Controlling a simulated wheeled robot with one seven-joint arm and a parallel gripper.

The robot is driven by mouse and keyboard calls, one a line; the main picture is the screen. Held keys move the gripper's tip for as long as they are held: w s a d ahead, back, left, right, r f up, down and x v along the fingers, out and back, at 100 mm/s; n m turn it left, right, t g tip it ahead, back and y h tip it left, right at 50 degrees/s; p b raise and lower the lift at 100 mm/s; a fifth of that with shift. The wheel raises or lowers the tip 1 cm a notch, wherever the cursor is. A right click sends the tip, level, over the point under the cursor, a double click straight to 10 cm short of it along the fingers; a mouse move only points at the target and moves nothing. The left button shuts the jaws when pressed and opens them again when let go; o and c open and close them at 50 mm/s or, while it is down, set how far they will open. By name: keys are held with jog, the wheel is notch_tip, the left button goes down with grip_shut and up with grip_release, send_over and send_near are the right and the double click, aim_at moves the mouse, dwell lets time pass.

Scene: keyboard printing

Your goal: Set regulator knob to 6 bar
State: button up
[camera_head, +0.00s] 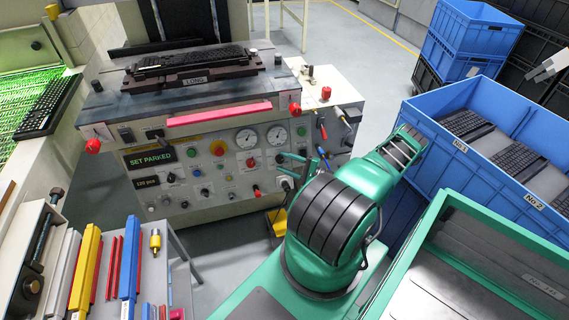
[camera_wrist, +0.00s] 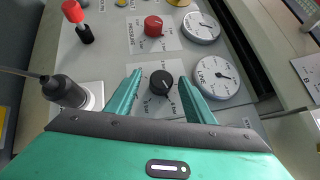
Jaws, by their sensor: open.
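A black knob (camera_wrist: 162,83) with a light pointer mark sits on a white scale plate in the wrist view. My gripper (camera_wrist: 159,75) is open, with one green finger on each side of this knob; contact cannot be told. A red knob (camera_wrist: 153,26) on a plate marked PRESSURE is above it. A gauge (camera_wrist: 216,76) marked LINE is to the right. In the head view my gripper (camera_head: 283,165) is at the panel's right part, largely covering the knob there.
A second gauge (camera_wrist: 200,27) is above the LINE gauge. A dark cylindrical fitting (camera_wrist: 68,91) stands left of the fingers, and a red-capped switch (camera_wrist: 78,20) is farther up. Blue crates (camera_head: 440,140) stand at right.

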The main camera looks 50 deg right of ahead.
jog(key=v, duration=1)
jog(key=shift+s, duration=0.15)
dwell(2.3)
